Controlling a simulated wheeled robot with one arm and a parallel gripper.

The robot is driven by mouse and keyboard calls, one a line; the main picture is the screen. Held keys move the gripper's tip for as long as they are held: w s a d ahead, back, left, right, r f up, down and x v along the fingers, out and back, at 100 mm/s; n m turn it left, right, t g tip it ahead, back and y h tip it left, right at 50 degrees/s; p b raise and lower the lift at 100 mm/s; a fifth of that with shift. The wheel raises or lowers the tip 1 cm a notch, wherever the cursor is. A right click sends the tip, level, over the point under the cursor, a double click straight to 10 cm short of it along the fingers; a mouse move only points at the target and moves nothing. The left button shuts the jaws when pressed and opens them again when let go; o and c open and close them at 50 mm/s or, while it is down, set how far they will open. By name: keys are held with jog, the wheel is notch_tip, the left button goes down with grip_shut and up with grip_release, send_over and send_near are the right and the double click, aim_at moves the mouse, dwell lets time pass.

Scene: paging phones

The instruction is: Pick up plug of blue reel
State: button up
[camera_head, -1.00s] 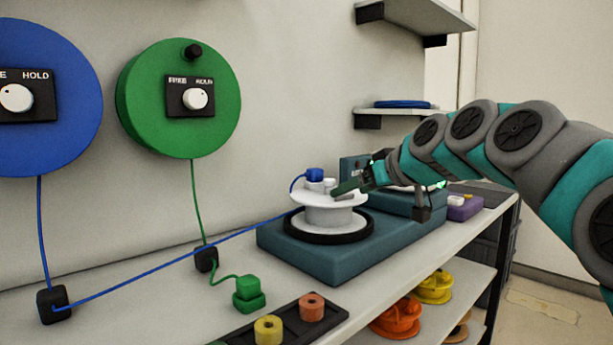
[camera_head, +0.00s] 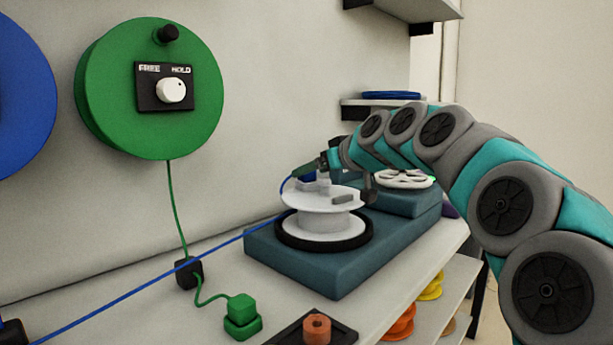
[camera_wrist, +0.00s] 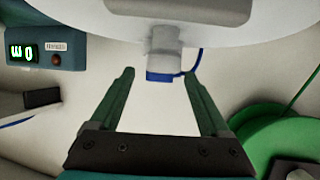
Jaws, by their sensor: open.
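The plug of the blue reel (camera_wrist: 160,76) is a small blue block at the end of a white holder on the white spool (camera_head: 318,200). A blue cable runs from it in both views. My gripper (camera_head: 306,171) is above the spool's far left side in the head view and hides most of the plug. In the wrist view my gripper (camera_wrist: 158,75) is open, with its two green fingers apart. The plug appears between the fingertips there. I cannot tell whether a finger touches it. The blue reel (camera_head: 22,100) is on the wall, cut off by the left edge.
The spool stands on a teal base (camera_head: 335,272) on the bench. The green reel (camera_head: 115,60) hangs on the wall, and its green plug (camera_head: 242,312) sits on the bench. A teal box with a lit display (camera_wrist: 45,45) shows in the wrist view. Shelves are at the back.

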jog(key=x, duration=0.2)
jog(key=shift+w+a+f, duration=0.2)
jog(key=shift+w, duration=0.05)
grip_shut()
dwell(0.4)
